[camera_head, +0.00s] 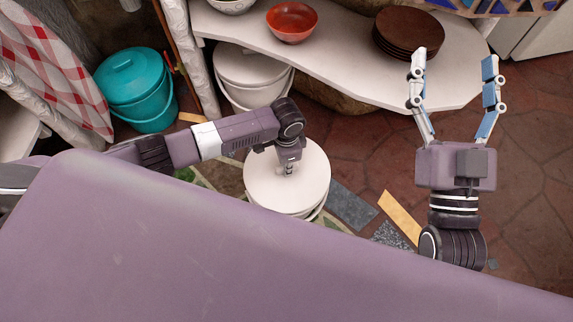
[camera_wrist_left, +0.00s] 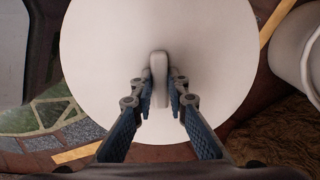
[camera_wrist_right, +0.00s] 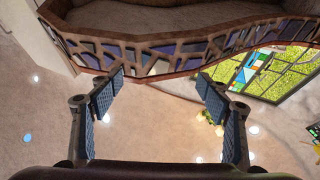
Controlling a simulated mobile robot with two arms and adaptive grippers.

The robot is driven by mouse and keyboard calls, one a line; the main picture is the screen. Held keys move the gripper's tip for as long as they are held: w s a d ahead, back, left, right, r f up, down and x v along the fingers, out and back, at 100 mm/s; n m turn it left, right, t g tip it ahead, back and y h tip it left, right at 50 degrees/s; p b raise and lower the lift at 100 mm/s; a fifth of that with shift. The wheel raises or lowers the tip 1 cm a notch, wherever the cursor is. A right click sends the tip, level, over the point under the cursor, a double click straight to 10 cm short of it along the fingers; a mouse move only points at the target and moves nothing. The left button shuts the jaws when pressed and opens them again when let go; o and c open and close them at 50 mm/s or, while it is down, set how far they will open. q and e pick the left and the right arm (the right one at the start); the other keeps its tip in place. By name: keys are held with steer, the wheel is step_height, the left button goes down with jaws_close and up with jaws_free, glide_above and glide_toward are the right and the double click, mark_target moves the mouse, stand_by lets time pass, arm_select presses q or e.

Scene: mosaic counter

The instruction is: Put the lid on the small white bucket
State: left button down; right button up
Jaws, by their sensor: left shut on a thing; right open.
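My left gripper (camera_head: 288,169) is shut on the handle of a round white lid (camera_head: 265,182). In the left wrist view the upright handle (camera_wrist_left: 159,75) stands between the two fingers, and the lid (camera_wrist_left: 100,50) fills the middle of the picture. Below the lid, a small part of the small white bucket (camera_head: 317,212) shows at its lower right edge; the lid hides the rest. The lid is over the bucket, but I cannot tell whether it rests fully on the rim. My right gripper (camera_head: 453,57) is open and empty, raised at the right.
A larger white lidded bucket (camera_head: 254,88) stands under the white counter (camera_head: 350,58). A teal lidded bucket (camera_head: 140,88) stands at the left by a checked cloth (camera_head: 45,60). A red bowl (camera_head: 292,22) and brown plates (camera_head: 408,33) are on the counter. Floor at right is clear.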

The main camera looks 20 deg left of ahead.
steer(key=shift+w+f, duration=0.1)
steer(key=shift+f, duration=0.2)
stand_by(0.4)
arm_select(q)
steer(key=shift+p, duration=0.3)
arm_select(e)
steer(key=shift+w+f+g+h, duration=0.2)
steer(key=shift+f+g, duration=0.15)
steer(key=shift+f, duration=0.2)
steer(key=shift+w+f+g+h, duration=0.1)
steer(key=shift+f+g+h, duration=0.1)
steer(key=shift+f+g, duration=0.25)
steer(key=shift+w+f, duration=0.15)
steer(key=shift+f, duration=0.3)
steer(key=shift+d+f, duration=0.1)
steer(key=shift+f, duration=0.15)
steer(key=shift+w+f+g, duration=0.1)
steer(key=shift+f+g, duration=0.05)
steer(key=shift+g, duration=0.15)
arm_select(q)
steer(key=shift+f, duration=0.4)
arm_select(e)
steer(key=shift+f, duration=0.2)
steer(key=shift+f, duration=0.1)
arm_select(q)
steer(key=shift+p, duration=0.4)
arm_select(e)
steer(key=shift+w+d+f+g+h, duration=0.15)
steer(key=shift+f+g+h, duration=0.15)
steer(key=shift+f+g, duration=0.55)
